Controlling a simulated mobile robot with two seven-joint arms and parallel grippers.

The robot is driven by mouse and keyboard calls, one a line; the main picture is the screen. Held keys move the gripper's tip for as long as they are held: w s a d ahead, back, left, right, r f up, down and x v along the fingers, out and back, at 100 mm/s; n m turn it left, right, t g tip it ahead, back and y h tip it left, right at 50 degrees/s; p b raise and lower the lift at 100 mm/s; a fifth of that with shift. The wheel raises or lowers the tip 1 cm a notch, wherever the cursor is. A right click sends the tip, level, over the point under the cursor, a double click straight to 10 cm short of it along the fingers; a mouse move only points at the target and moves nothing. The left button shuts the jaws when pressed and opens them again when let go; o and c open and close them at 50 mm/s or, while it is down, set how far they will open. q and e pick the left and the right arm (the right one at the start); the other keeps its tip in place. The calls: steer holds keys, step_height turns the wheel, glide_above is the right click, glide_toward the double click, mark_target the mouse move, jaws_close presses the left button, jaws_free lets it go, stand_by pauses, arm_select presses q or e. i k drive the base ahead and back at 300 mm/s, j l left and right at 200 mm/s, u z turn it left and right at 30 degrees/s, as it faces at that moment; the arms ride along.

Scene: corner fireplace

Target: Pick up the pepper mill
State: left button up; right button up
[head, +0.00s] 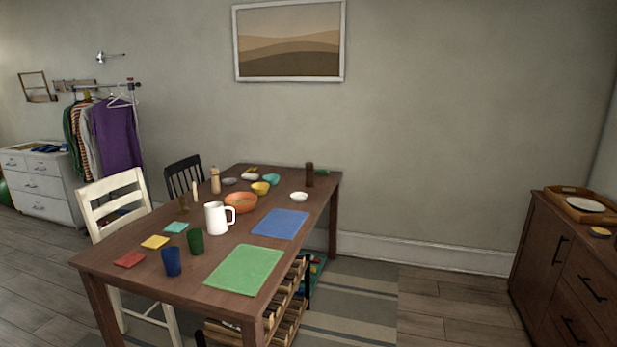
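Two upright mill-like things stand on the brown wooden table (140,258). One is a light wooden mill shape (215,181) with a narrower top, at the left back of the table near the black chair. The other is a dark brown cylinder (309,175) near the back right edge. Both are small in the head view, and I cannot tell for sure which is the pepper mill. Neither of my grippers shows in the view.
A white pitcher (217,218), an orange bowl (240,203), several cups and small bowls stand on the table. Green (244,270) and blue (280,223) mats lie at its right side. A white chair (113,205) stands left; floor between table and right cabinet (560,265) is open.

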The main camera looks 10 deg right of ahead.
mark_target(310, 180)
steer(key=i+l+z, duration=0.55)
steer(key=i+z, duration=0.15)
steer(key=i, duration=0.35)
steer(key=i+l+z, duration=0.1)
steer(key=i+z, duration=0.25)
steer(key=i, duration=0.25)
steer(key=i+u, duration=0.15)
steer(key=i, duration=0.5)
steer(key=i+l+u, duration=0.15)
steer(key=i, duration=0.5)
steer(key=i+u, duration=0.45)
steer(key=i+l+u, duration=0.3)
steer(key=i+u, duration=0.2)
steer(key=i+l+u, duration=0.1)
steer(key=u, duration=0.25)
steer(key=i+l+u, duration=0.2)
steer(key=u, duration=0.15)
steer(key=i+l+u, duration=0.35)
steer(key=k+j, duration=0.1)
